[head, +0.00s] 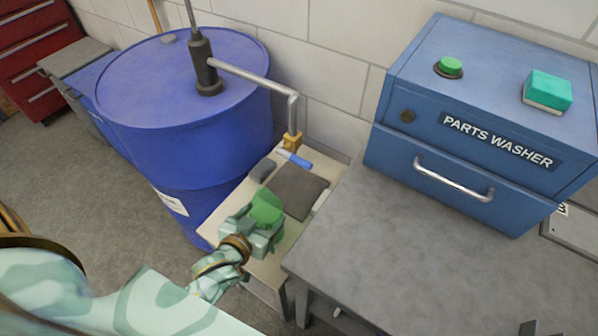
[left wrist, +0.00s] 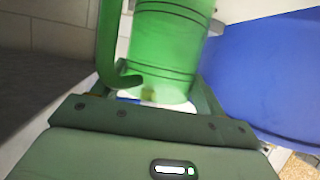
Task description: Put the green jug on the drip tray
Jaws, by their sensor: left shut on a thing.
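The green jug (head: 267,207) is in my left gripper (head: 262,228), over the front part of a small cream side table. In the left wrist view the jug (left wrist: 168,50) fills the space between the fingers, with its handle (left wrist: 108,45) at the left. My left gripper is shut on it. I cannot tell whether the jug's base touches the table. The drip tray, which I take to be the dark grey square (head: 298,190), lies on the same table just behind and right of the jug. It looks empty. My right gripper is not in view.
A blue drum (head: 180,90) with a pump stands at the left; its pipe ends in a brass tap (head: 291,142) with a blue lever (head: 295,158) above the table's back. A grey bench (head: 400,250) with a blue parts washer (head: 480,110) stands close at the right.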

